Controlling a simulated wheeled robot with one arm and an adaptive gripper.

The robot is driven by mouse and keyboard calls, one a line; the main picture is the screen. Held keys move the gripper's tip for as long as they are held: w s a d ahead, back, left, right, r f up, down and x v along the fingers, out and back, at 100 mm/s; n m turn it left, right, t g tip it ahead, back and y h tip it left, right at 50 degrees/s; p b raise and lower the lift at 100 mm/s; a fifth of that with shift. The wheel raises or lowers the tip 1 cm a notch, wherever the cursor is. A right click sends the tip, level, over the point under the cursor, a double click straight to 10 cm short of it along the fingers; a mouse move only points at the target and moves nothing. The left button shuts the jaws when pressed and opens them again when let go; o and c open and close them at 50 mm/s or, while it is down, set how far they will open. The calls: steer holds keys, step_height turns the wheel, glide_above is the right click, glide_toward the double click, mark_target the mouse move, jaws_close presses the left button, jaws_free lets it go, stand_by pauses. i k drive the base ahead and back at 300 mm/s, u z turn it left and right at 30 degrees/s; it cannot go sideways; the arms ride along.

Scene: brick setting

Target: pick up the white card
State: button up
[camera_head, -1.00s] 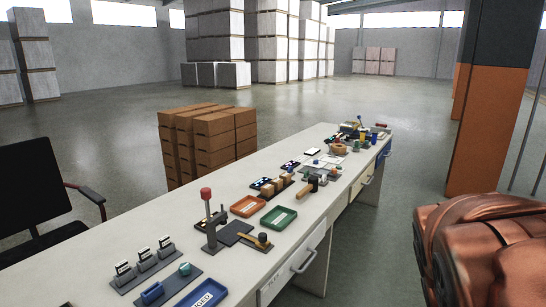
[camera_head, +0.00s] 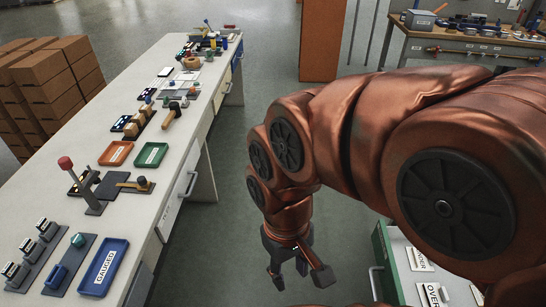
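My gripper (camera_head: 298,279) hangs low in the middle of the picture, over the floor between the long desk and a green-sided cabinet (camera_head: 388,262). Its fingers are spread and nothing shows between them. Several white pieces could be the white card, and I cannot tell which one is. A small white rectangle (camera_head: 165,71) lies towards the far part of the long desk (camera_head: 126,85). Lettered white cards (camera_head: 419,260) lie on the pale top of the cabinet at lower right, partly cut off by the frame. My gripper is apart from all of these.
The long desk holds a blue tray (camera_head: 104,268), an orange tray (camera_head: 116,153), a green tray (camera_head: 152,155), a red-knobbed lever (camera_head: 78,178) and small items. Stacked brown boxes (camera_head: 50,80) stand left of it. A wooden workbench (camera_head: 465,45) is at back right. Grey floor (camera_head: 262,90) beyond my arm is clear.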

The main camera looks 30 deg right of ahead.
mark_target(418, 262)
steer(key=z, duration=0.45)
steer(key=k, duration=0.6)
steer(key=z, duration=1)
steer(key=k, duration=0.75)
steer(key=i, duration=0.8)
steer(key=z, duration=1.65)
